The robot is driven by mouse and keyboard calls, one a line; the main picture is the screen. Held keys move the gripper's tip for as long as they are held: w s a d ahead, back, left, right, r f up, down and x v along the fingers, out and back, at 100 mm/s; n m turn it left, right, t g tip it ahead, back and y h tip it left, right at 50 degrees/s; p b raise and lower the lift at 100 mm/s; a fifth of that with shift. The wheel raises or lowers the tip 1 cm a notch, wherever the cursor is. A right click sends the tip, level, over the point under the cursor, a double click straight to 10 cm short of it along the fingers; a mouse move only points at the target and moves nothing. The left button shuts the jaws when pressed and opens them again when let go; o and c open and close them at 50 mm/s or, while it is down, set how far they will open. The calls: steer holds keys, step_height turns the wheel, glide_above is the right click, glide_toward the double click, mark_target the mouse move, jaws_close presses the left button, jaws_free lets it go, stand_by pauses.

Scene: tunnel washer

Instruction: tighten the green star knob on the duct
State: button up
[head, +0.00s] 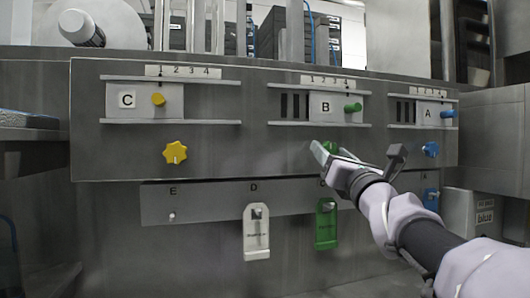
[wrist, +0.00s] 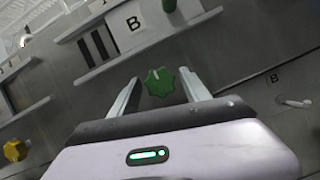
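The green star knob (wrist: 159,82) sits on the grey duct panel below the slide marked B, and a white line shows on its face. In the wrist view it lies between the tips of my gripper (wrist: 158,88), whose two fingers stand apart on either side of it. I cannot tell whether either finger touches it. In the head view my gripper (head: 328,152) is at the panel and hides most of the green knob (head: 331,147).
A yellow star knob (head: 174,153) is at left and a blue one (head: 430,149) at right. Slides C (head: 127,99), B (head: 325,107) and A (head: 428,114) with pegs are above. Below, a white tag (head: 256,233) and a green tag (head: 326,230) hang from a strip.

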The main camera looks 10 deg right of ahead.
steer(key=c, duration=1)
steer(key=shift+c, duration=0.2)
